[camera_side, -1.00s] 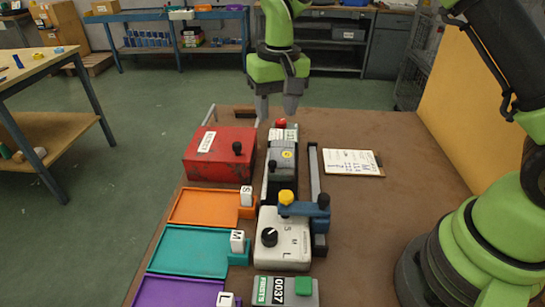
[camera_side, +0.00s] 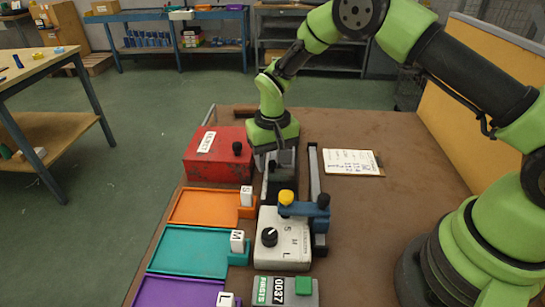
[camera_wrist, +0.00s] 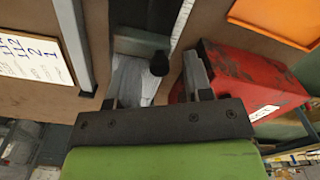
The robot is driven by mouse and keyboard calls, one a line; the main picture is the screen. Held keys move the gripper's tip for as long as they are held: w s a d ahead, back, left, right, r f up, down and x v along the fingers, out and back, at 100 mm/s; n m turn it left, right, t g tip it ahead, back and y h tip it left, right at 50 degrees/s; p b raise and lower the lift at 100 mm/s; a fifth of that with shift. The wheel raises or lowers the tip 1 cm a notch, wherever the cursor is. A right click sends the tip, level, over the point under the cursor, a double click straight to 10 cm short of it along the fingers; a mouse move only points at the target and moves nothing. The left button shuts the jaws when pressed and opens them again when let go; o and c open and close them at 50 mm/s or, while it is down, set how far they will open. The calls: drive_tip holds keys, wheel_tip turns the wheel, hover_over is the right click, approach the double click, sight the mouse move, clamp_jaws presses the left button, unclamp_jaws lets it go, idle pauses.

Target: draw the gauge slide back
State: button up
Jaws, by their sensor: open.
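My gripper (camera_side: 274,160) is open and points down over the far part of the narrow grey and black unit (camera_side: 283,192) beside the red box. In the wrist view, a black knob (camera_wrist: 159,63) stands between the open fingers, closer to neither with certainty; contact cannot be told. A pale scale strip (camera_wrist: 181,20) runs beside the knob, so this looks like the gauge slide. In the side view my gripper hides most of the knob and the unit's far end.
A red box (camera_side: 217,158) stands close on the left. A grey rail (camera_side: 315,175) and a blue crossbar (camera_side: 303,210) with yellow and black knobs lie to the right and nearer. A white dial box (camera_side: 284,242), an orange tray (camera_side: 200,206) and a clipboard (camera_side: 352,162) are nearby.

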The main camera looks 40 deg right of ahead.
clamp_jaws()
drive_tip(key=s+a, duration=0.4)
drive_tip(key=shift+s+a, duration=0.35)
unclamp_jaws()
drive_tip(key=shift+r, duration=0.1)
wheel_tip(320, 180, up, 10)
idle(0.5)
